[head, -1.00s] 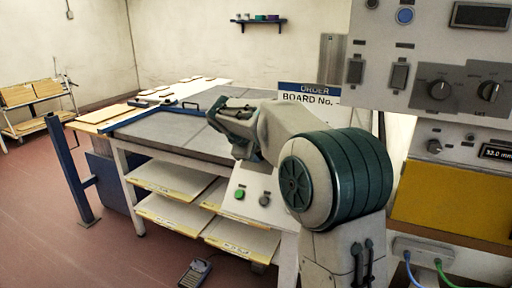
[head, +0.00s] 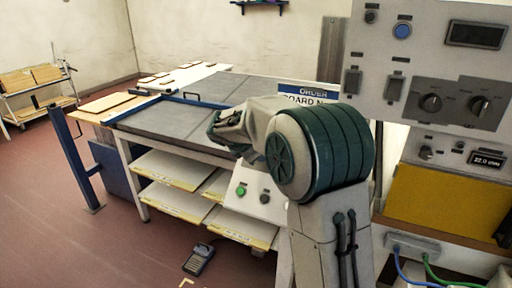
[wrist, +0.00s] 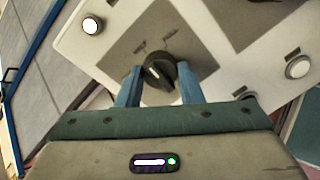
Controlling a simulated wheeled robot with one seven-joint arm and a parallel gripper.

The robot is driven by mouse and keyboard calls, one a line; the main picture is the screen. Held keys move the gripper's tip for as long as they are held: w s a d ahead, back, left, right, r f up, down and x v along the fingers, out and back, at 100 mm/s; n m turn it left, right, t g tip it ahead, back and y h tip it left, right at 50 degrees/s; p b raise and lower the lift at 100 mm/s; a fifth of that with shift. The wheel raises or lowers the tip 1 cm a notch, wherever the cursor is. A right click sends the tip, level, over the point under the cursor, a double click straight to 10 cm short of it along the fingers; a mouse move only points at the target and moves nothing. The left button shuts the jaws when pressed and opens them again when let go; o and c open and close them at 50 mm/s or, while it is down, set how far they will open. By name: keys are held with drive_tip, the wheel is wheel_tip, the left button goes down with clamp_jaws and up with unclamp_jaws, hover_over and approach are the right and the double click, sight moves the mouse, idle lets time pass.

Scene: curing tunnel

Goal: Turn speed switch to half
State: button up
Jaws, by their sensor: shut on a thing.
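In the wrist view a round black knob (wrist: 160,70) with a pale mark sits on a grey plate (wrist: 120,48) of a white panel. Two small labels are printed above it, too blurred to read surely. The two blue fingers of my gripper (wrist: 159,88) stand on either side of the knob and are shut on it. The pale mark slants toward the upper left. In the head view my arm reaches toward the work table, and its bulk hides my fingertips and this knob.
A grey-topped table (head: 180,122) with a blue rail stands at left, with shelves below. A sloped white box with a green button (head: 241,190) is beside my arm. A control panel (head: 420,50) with knobs is at right. A foot pedal (head: 198,260) lies on the floor.

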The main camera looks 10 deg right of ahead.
drive_tip(key=shift+n, duration=0.5)
drive_tip(key=o, duration=1)
drive_tip(key=v, duration=1.4)
drive_tip(key=shift+f+b, duration=0.1)
drive_tip(key=shift+b, duration=0.2)
